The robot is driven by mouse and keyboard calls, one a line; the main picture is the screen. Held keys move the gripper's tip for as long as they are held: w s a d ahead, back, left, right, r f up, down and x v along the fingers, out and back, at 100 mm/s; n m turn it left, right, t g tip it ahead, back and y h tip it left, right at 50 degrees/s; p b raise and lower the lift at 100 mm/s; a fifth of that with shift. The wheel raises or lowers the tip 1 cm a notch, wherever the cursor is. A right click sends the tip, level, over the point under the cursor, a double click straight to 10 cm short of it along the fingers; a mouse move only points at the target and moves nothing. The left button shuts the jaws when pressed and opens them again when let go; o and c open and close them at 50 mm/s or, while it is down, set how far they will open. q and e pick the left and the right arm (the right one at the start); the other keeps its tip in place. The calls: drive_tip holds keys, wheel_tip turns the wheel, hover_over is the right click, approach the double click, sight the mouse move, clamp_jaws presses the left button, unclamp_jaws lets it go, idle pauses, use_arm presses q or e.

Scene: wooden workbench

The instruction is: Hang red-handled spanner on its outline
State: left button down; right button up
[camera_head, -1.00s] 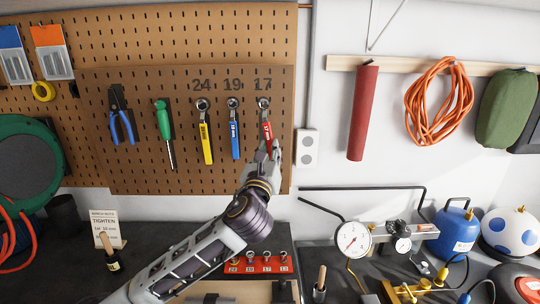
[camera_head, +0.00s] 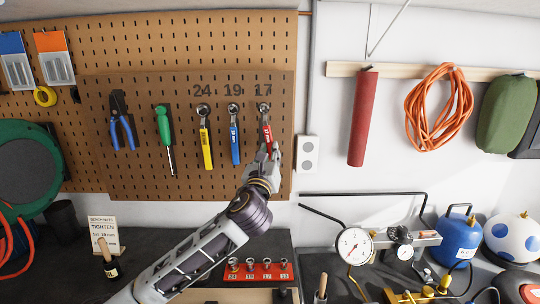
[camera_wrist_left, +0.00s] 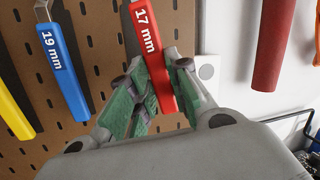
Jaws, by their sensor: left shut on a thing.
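The red-handled spanner (camera_head: 266,130), marked 17 mm, hangs upright on the pegboard under the number 17, its ring end at the peg. In the left wrist view its red handle (camera_wrist_left: 153,52) runs down between my left gripper's fingers. My left gripper (camera_head: 270,152) is shut on the lower end of the handle, close to the board. The spanner's outline is mostly hidden behind the spanner. My right gripper is not in view.
The blue spanner (camera_head: 235,140) under 19 and the yellow spanner (camera_head: 206,145) under 24 hang to the left. A green screwdriver (camera_head: 164,128) and blue pliers (camera_head: 121,125) hang further left. A red socket rack (camera_head: 258,271) stands on the bench below. A white outlet (camera_head: 308,153) is right of the board.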

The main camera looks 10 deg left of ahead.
use_arm(q)
drive_tip(key=shift+w+a+p, duration=0.1)
drive_tip(key=shift+w+p, duration=0.25)
drive_tip(key=shift+p, duration=0.05)
idle(0.4)
drive_tip(key=c, duration=1.3)
unclamp_jaws()
drive_tip(key=shift+o, duration=0.2)
drive_tip(key=shift+s+f, duration=0.1)
drive_tip(key=shift+s, duration=0.05)
drive_tip(key=v, duration=1.1)
drive_tip(key=shift+s, duration=0.35)
